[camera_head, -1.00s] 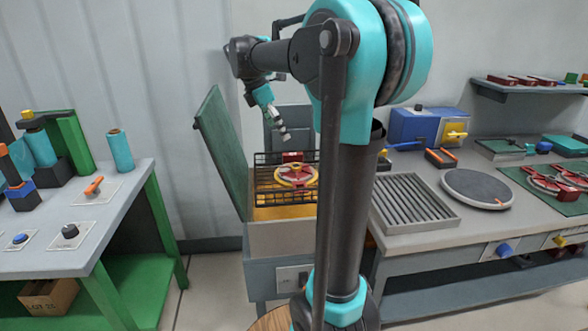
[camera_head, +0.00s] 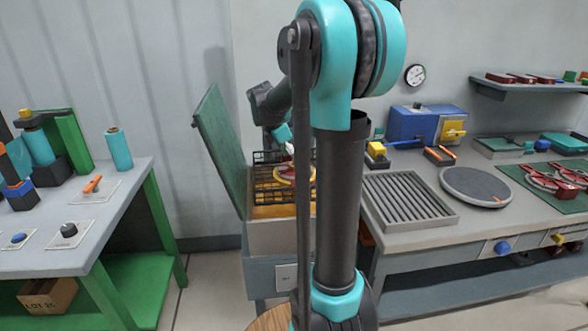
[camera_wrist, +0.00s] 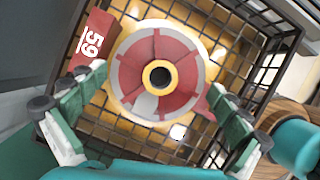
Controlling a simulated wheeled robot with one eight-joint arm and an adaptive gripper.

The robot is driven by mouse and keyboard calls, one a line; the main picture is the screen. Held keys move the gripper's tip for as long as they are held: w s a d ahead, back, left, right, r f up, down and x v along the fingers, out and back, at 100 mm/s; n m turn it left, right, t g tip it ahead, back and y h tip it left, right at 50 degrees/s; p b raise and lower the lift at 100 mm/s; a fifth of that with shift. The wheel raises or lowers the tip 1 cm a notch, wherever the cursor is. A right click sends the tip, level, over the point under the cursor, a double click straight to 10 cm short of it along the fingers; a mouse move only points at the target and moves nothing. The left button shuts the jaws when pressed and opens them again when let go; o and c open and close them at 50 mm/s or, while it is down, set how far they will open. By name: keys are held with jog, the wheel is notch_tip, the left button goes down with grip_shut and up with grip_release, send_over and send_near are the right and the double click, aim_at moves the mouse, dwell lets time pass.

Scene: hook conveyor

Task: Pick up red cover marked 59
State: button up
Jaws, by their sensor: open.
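The red cover (camera_wrist: 128,75) lies in a black wire basket (camera_wrist: 255,90). In the head view a bit of the cover (camera_head: 290,176) shows, partly hidden by my arm. My gripper (camera_wrist: 158,85) is open, its fingers left and right of the round part in the wrist view. I cannot tell whether either finger touches it. In the head view the gripper is largely hidden.
The basket (camera_head: 264,187) sits in an open washer-like box with a raised green lid (camera_head: 220,140) at its left. A ribbed tray (camera_head: 408,198) and a round plate (camera_head: 476,187) stand on the right bench. More red parts (camera_head: 552,182) lie farther right.

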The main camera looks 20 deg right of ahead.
jog(key=shift+d+f, duration=0.15)
jog(key=shift+f, duration=0.2)
jog(key=shift+c, duration=0.2)
grip_shut()
dwell(0.5)
